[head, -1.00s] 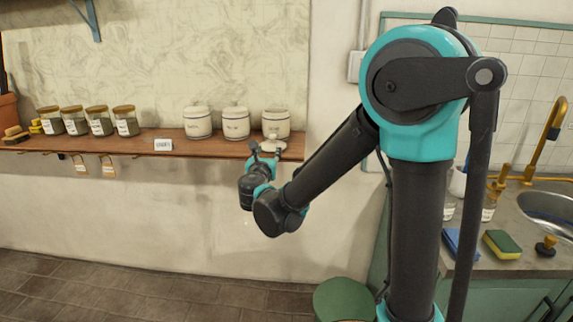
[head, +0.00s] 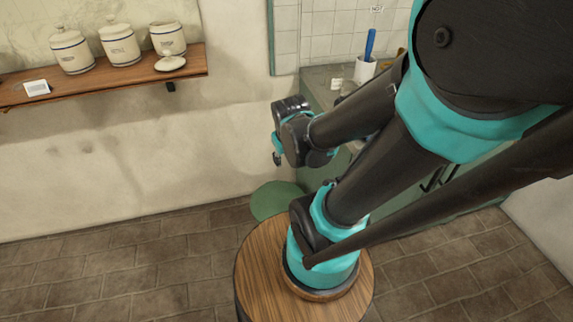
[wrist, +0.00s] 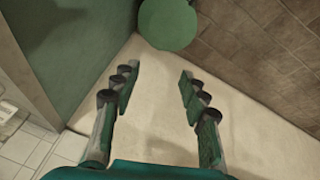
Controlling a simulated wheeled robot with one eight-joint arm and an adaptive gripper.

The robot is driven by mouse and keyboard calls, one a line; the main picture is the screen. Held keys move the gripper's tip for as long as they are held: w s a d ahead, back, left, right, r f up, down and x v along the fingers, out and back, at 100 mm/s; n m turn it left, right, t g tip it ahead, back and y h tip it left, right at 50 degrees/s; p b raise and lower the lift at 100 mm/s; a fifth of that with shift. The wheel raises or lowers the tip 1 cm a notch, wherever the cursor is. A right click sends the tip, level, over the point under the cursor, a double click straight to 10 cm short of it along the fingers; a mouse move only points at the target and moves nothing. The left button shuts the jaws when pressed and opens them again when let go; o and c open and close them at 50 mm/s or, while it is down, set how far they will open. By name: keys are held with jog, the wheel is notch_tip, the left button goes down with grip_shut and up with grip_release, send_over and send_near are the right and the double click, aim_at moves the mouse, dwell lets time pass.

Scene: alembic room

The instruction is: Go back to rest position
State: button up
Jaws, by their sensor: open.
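My gripper (wrist: 158,85) is open and empty in the wrist view, its fingers spread apart with wall between and beyond them. In the head view my arm is folded in front of the counter, away from the shelf; the fingers are mostly hidden there. On the wooden shelf (head: 110,83) stand three white jars: a left jar (head: 71,55), a middle jar (head: 120,45) and a right jar (head: 168,40). The left and middle jars have lids on. A white lid (head: 171,63) lies on the shelf in front of the right jar, which looks uncovered.
A round green object (head: 275,200) is low by the wall; it also shows in the wrist view (wrist: 167,22). A white cup (head: 365,68) with a blue-handled tool stands on the counter (head: 322,80). A small label card (head: 37,88) sits on the shelf. Floor at left is clear.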

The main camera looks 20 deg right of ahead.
jog(key=s+m, duration=0.1)
jog(key=s+a+f+m+y, duration=0.1)
jog(key=shift+s+m, duration=0.25)
jog(key=shift+m, duration=0.05)
dwell(0.3)
